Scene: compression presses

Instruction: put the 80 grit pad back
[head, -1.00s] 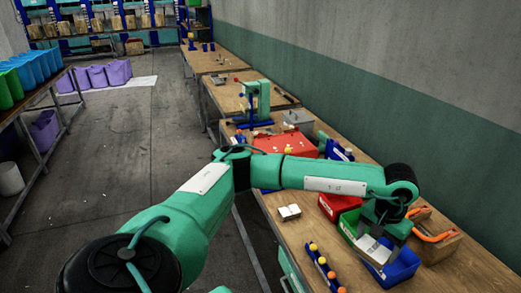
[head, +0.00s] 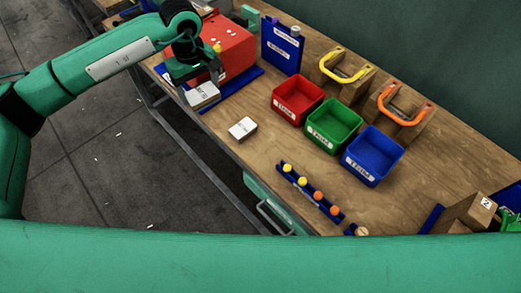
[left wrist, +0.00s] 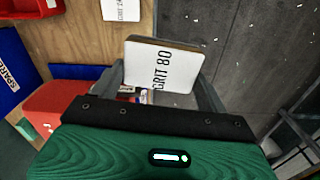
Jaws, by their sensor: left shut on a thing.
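My left gripper (head: 196,76) is shut on the 80 grit pad (head: 203,94), a block with a white labelled face. It holds the pad at the table's left edge, by the blue base strip (head: 248,78) of the red box (head: 228,52). In the left wrist view the pad (left wrist: 162,66) reads "GRIT 80" and sits between the fingers. I cannot tell whether it touches anything below. A second white-faced pad (head: 243,128) lies on the table; its label starts "GRIT" in the left wrist view (left wrist: 121,9). My right gripper is not in view.
Red (head: 297,100), green (head: 333,124) and blue (head: 372,156) bins stand mid-table. Behind them are wooden blocks with yellow (head: 345,68) and orange (head: 403,108) handles. A blue rack with knobs (head: 310,190) lies in front.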

